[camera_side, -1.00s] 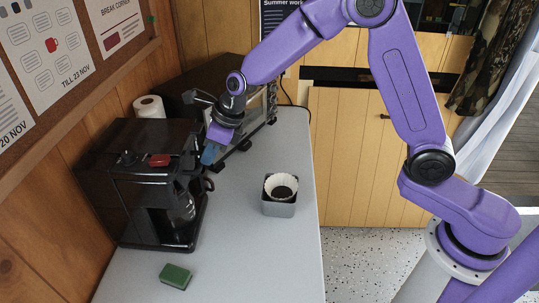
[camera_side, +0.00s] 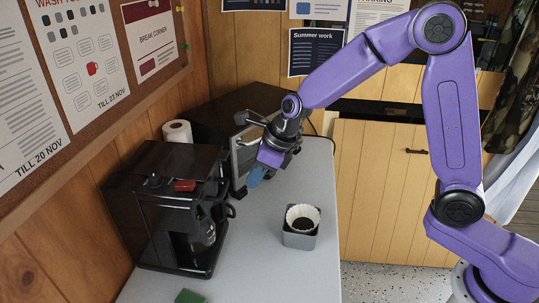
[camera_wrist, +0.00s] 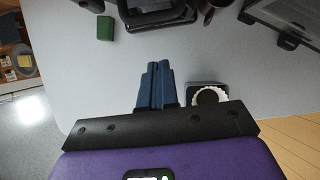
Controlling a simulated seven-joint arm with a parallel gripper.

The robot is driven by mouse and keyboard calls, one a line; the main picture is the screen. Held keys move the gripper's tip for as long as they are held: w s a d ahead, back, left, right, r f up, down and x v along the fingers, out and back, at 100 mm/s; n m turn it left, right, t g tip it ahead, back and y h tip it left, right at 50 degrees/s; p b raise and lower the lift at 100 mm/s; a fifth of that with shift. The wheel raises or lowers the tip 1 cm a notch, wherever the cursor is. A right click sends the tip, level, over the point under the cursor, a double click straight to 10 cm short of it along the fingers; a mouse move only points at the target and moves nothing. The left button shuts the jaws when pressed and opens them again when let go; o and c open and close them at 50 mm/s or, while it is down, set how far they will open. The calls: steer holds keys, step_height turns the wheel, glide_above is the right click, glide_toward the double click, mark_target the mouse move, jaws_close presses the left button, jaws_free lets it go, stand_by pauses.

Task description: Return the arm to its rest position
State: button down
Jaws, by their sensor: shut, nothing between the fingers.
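My gripper (camera_side: 256,178) is at the end of my purple arm, above the grey table (camera_side: 262,270), between the black coffee machine and the paper-lined cup. In the wrist view its two blue fingers (camera_wrist: 155,72) lie side by side with nothing between them. It is shut and empty, and clear of the things on the table. The black coffee machine (camera_side: 165,215) with a red switch stands at the left. The grey square cup (camera_side: 300,241) with a white paper filter and dark contents stands right of the gripper; it also shows in the wrist view (camera_wrist: 207,89).
A green sponge-like block (camera_side: 190,297) lies at the front; it also shows in the wrist view (camera_wrist: 105,28). A paper roll (camera_side: 178,132) stands behind the machine. A dark appliance with a glassy front (camera_side: 243,157) is behind the gripper. The table's front middle is clear.

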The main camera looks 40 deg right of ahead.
steer(key=v, duration=0.6)
steer(key=s+d+m+g+h, duration=0.1)
steer(key=s+d+m, duration=0.3)
steer(key=s+m, duration=0.6)
steer(key=s+d+f+m+g+h, duration=0.1)
steer(key=s+d+m, duration=0.3)
steer(key=s+m, duration=0.6)
steer(key=s+d+f+m+g+h, duration=0.1)
steer(key=s+d+m, duration=0.4)
steer(key=s+m, duration=0.5)
steer(key=shift+m, duration=1.3)
steer(key=shift+s+d+f, duration=0.1)
steer(key=shift+s, duration=0.05)
